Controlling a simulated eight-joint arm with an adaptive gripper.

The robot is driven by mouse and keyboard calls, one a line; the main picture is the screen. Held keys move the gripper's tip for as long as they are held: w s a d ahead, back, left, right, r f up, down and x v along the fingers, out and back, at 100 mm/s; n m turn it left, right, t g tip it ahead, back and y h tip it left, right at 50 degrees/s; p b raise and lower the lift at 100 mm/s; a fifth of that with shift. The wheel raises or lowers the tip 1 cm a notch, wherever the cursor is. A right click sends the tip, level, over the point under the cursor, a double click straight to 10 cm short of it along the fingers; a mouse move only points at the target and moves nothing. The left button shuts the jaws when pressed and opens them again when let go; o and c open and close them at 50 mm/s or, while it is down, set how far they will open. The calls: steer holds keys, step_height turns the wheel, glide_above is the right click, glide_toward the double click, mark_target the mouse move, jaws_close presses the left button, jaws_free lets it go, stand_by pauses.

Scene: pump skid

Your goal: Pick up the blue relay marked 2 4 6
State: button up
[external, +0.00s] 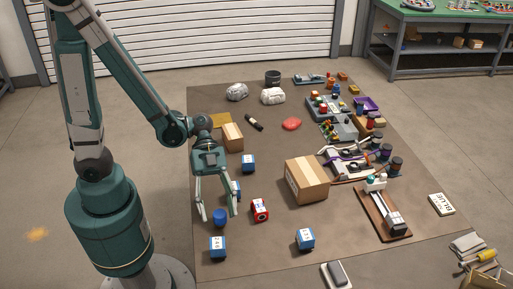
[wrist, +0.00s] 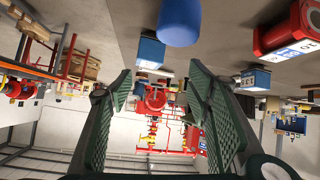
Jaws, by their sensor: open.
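Several blue boxes with white labels stand on the brown mat. One is at the front (external: 217,247), one at the front right (external: 306,239), one behind my gripper (external: 248,163), and one partly hidden by a finger (external: 236,188). Their markings are too small to read surely, so I cannot tell which is marked 2 4 6. My gripper (external: 218,214) is open and empty, pointing down near a blue cylinder (external: 220,217). The wrist view shows the spread fingers (wrist: 160,72), the blue cylinder (wrist: 180,22) above them, and blue boxes (wrist: 150,53) and (wrist: 255,80) beyond.
A red labelled block (external: 260,210) stands right of my gripper; it also shows in the wrist view (wrist: 285,28). A large cardboard box (external: 307,180) and a smaller one (external: 233,137) stand on the mat (external: 265,262). Clutter fills the right side; the front middle is mostly clear.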

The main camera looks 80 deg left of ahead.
mark_target(217, 241)
steer(key=shift+s+d+f+m+g+h+b, duration=0.3)
steer(key=shift+s+d+f+m+h+b, duration=0.15)
steer(key=shift+f+m, duration=0.2)
steer(key=shift+s+d+f+m+h, duration=0.15)
steer(key=shift+s+d+m+h, duration=0.25)
steer(key=shift+m, duration=0.35)
steer(key=shift+d, duration=0.1)
steer(key=shift+b+x, duration=0.5)
steer(key=shift+x, duration=0.75)
steer(key=shift+d+f, duration=0.1)
steer(key=shift+b+x, duration=0.9)
steer(key=shift+x, duration=1.55)
steer(key=c, duration=1.1)
